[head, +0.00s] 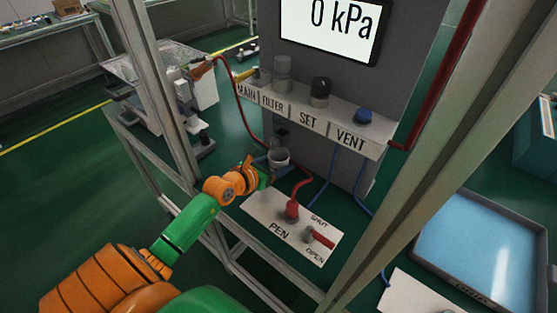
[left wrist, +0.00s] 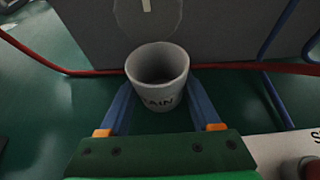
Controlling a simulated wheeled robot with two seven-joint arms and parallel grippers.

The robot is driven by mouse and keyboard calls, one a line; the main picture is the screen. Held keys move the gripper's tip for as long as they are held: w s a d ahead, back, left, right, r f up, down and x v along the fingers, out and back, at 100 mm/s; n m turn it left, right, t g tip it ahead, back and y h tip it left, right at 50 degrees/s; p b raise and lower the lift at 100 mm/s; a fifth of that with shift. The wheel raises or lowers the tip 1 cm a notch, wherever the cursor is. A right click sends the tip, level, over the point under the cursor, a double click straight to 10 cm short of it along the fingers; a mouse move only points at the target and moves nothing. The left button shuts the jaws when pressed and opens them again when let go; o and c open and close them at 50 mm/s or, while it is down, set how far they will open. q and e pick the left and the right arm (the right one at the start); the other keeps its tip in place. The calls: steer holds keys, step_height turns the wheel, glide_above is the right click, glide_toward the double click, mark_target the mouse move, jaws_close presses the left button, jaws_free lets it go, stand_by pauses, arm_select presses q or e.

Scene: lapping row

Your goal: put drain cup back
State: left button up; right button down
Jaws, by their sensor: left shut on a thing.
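The drain cup (head: 279,158) is a small pale grey open-topped cup, close to the front of the dark grey panel. In the left wrist view the cup (left wrist: 158,92) is upright between the two blue fingers, with part of its label, "AIN", showing; its inside looks empty. My left gripper (head: 268,168) is shut on the cup and reaches it from the lower left. In the head view a dark fitting (head: 281,138) hangs under the FILTER part of the panel, just above the cup; I cannot tell whether they touch. My right gripper is not in view.
A red hose (head: 245,110) runs down left of the cup. The white PEN plate (head: 290,228) with a red fitting and red lever lies right of my arm. Blue hoses (head: 329,180) hang to the right. Frame posts (head: 160,85) stand on both sides. A blue-floored tray (head: 480,250) lies at right.

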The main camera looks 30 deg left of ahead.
arm_select(q)
steer(key=shift+d, duration=0.1)
steer(key=shift+w+f, duration=0.1)
steer(key=shift+f, duration=0.15)
steer(key=o, duration=1.3)
steer(key=shift+w, duration=0.15)
steer(key=shift+r, duration=0.1)
steer(key=shift+r, duration=0.25)
steer(key=p+v, duration=0.1)
steer(key=v, duration=1.1)
steer(key=shift+f, duration=0.15)
